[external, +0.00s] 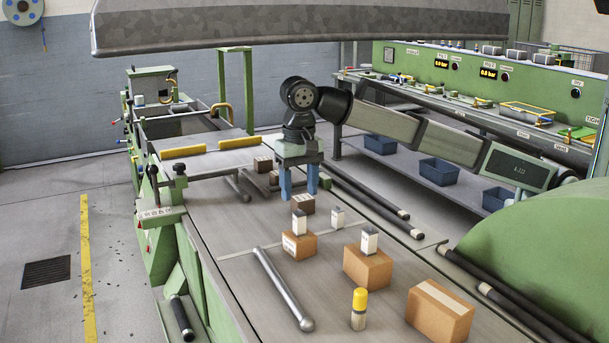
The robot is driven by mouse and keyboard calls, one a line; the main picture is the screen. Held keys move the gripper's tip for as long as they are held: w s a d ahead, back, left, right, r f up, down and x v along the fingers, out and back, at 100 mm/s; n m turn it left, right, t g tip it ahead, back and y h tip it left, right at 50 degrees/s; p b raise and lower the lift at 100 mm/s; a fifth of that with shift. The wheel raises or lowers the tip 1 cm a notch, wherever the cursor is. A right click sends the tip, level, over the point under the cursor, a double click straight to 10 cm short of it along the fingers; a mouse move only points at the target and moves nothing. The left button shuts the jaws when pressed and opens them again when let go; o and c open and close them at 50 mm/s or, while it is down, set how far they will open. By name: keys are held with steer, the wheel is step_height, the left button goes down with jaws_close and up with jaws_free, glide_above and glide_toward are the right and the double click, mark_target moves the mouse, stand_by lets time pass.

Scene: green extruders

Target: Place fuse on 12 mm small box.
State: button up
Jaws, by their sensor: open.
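My gripper (299,192) has two blue fingers, spread apart and pointing down over the workbench. A small dark brown box (307,206) sits just below and beyond the fingertips; I cannot tell whether they touch it. The markings are too small to read, so I cannot tell which box is the 12 mm one.
A yellow-capped bottle (359,309) and a long metal bar (283,290) are at the front of the bench. A large taped box (440,311) is at front right. Two small brown boxes (263,164) lie behind left of the gripper. Dark rods (370,193) lie to the right.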

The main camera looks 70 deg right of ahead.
mark_target(299, 209)
step_height(299, 209, up, 4)
steer(key=shift+r, duration=0.1)
stand_by(0.4)
